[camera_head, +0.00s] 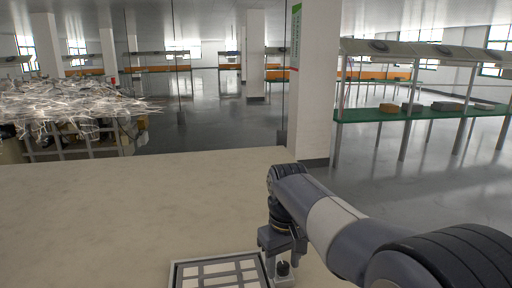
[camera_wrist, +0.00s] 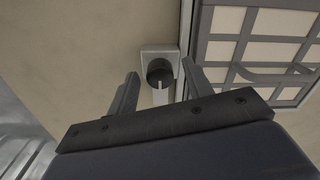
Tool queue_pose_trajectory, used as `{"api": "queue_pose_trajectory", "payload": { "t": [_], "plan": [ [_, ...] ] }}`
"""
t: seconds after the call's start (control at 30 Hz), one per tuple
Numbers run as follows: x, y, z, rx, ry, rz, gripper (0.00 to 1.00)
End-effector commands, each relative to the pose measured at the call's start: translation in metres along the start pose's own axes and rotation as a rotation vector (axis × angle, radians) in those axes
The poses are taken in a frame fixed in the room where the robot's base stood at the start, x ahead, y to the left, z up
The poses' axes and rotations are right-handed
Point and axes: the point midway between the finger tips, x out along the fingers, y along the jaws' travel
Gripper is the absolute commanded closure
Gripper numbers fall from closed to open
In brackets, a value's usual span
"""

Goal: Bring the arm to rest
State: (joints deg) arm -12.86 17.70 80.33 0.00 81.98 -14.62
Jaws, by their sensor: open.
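My arm reaches in from the lower right in the head view, and my gripper (camera_head: 284,260) hangs low over the beige tabletop, beside the right edge of a framed panel. In the wrist view the two fingers of my gripper (camera_wrist: 158,82) stand apart with a gap between them. A small grey block with a dark round socket or knob (camera_wrist: 160,68) lies just beyond the fingertips, in line with the gap. A thin pale upright piece shows between the fingers below it; I cannot tell what it is. Nothing is clearly gripped.
A grey-framed panel with pale square cells (camera_head: 220,274) lies on the beige table (camera_head: 120,205) at the front edge; it also shows in the wrist view (camera_wrist: 228,55). The table's left part is bare. A white pillar (camera_head: 314,80) and green-topped benches (camera_head: 385,114) stand beyond.

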Motion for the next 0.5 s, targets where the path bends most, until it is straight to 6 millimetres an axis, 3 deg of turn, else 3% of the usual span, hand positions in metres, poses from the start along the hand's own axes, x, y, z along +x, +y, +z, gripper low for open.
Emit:
{"api": "queue_pose_trajectory", "payload": {
  "t": [0.5],
  "plan": [
    [0.0003,0.0001,-0.0002,-0.413,0.001,0.001,0.52]
  ]
}}
